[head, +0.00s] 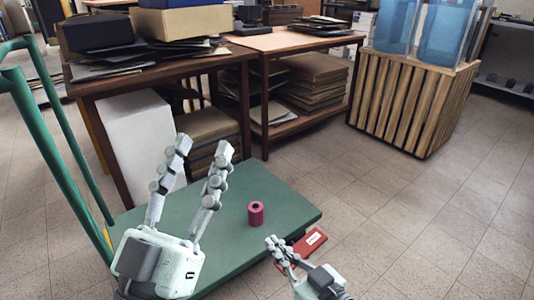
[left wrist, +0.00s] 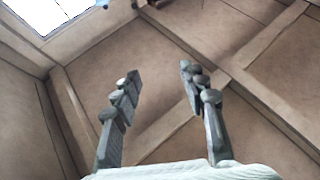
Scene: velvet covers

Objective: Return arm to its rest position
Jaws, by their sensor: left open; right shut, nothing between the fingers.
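My left gripper (head: 203,148) stands raised over the green platform in the head view, its two fingers apart and pointing up. In the left wrist view my left gripper (left wrist: 160,72) is open with nothing between its fingers, facing a brown panelled ceiling. My right gripper (head: 271,242) is low at the front edge of the platform, its fingers together and empty. It is beside a red box with a white label (head: 313,239); whether they touch cannot be told.
A dark pink spool (head: 256,214) stands on the green cart platform (head: 290,198). The cart's green handle (head: 57,150) rises at left. Wooden tables (head: 290,42) with boxes and folders stand behind. A slatted wooden crate (head: 415,100) is at right. The tiled floor at right is clear.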

